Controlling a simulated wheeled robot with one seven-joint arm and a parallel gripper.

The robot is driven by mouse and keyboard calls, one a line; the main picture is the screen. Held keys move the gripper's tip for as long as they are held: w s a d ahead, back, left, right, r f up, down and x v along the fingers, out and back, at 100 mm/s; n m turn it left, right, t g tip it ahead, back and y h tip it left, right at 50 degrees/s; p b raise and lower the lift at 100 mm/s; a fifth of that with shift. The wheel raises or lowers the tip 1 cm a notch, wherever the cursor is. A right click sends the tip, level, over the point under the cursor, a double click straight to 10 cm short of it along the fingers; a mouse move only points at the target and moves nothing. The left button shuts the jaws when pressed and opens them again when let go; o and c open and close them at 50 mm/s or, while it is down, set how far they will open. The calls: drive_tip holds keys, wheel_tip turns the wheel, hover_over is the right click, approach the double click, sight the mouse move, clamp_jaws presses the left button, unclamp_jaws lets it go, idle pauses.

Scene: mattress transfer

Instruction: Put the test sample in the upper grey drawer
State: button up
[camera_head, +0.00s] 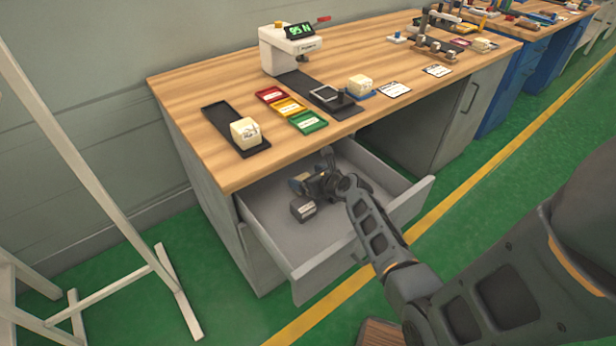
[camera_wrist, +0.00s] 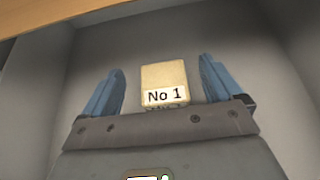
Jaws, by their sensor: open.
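The test sample, a small beige block marked "No 1" (camera_wrist: 163,76), rests on the drawer floor. In the head view it appears as a small block (camera_head: 303,209) in the shaded drawer. The upper grey drawer (camera_head: 272,240) is pulled open under the wooden worktop. My gripper (camera_head: 300,186) is inside the drawer, over the sample. In the wrist view its two blue fingers are spread, one on each side of the block, with visible gaps. The lower part of the block is hidden behind the gripper body.
On the worktop (camera_head: 190,88) are a black tray (camera_head: 222,113) with another block (camera_head: 245,132), red, yellow and green cards, a white tester (camera_head: 283,50), and a further block (camera_head: 360,85). The worktop edge overhangs the drawer's back. A white frame stands at the left.

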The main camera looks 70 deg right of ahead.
drive_tip(key=shift+r, duration=0.2)
drive_tip(key=p+v, duration=0.2)
drive_tip(key=v, duration=1)
drive_tip(key=shift+r, duration=0.4)
idle(0.6)
